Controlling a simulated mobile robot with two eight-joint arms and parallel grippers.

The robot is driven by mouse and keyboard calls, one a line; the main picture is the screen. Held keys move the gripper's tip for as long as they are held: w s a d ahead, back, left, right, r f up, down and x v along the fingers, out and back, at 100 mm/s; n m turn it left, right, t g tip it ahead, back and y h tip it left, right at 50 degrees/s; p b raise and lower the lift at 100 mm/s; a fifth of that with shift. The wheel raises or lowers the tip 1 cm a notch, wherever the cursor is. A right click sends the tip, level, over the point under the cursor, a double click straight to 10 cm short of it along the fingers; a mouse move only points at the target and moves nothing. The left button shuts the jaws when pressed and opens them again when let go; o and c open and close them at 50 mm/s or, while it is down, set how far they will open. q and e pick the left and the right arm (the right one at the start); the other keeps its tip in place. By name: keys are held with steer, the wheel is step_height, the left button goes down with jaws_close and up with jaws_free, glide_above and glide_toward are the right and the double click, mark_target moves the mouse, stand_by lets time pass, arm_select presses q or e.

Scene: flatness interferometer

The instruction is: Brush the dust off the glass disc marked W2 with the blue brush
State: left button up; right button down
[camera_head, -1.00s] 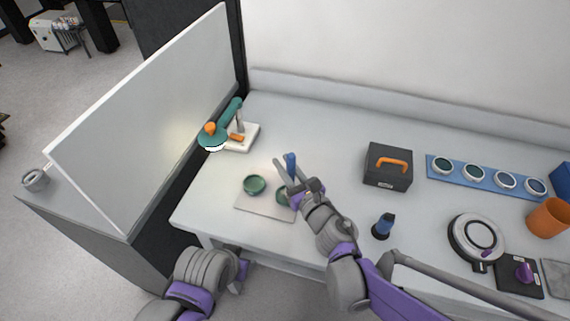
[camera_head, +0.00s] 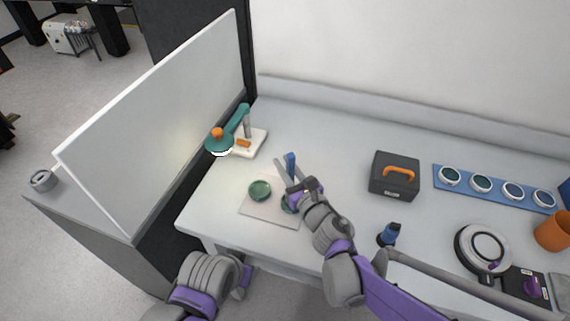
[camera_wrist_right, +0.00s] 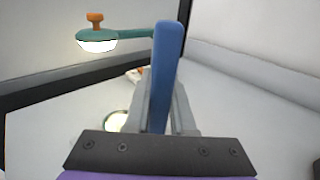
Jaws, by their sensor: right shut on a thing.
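My right gripper (camera_head: 293,176) is shut on the blue brush (camera_head: 291,161), whose handle stands up between the fingers; in the right wrist view the brush (camera_wrist_right: 167,75) rises through the middle. The bristles are hidden. Below is a pale mat (camera_head: 256,212) with two green-rimmed discs. The left disc (camera_head: 259,190) is in clear view. The right disc (camera_head: 286,205) is partly covered by my right gripper. I cannot read a W2 mark on either, nor tell whether the brush touches one.
A teal lamp (camera_head: 218,143) on a white base (camera_head: 254,148) stands behind the mat, near the white partition (camera_head: 160,120). Right of my right arm are a black case (camera_head: 394,181), a blue-topped black item (camera_head: 388,235), a blue disc rack (camera_head: 497,190) and a round device (camera_head: 483,248).

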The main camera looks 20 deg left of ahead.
mark_target(293, 177)
steer(key=shift+f, duration=0.45)
steer(key=shift+s+d, duration=0.1)
steer(key=shift+d, duration=0.05)
stand_by(0.3)
steer(key=shift+s+d, duration=0.2)
steer(key=shift+b+v, duration=0.3)
steer(key=shift+v, duration=0.5)
steer(key=shift+d, duration=0.2)
steer(key=shift+r, duration=0.1)
steer(key=shift+r+p, duration=0.4)
steer(key=shift+r, duration=0.05)
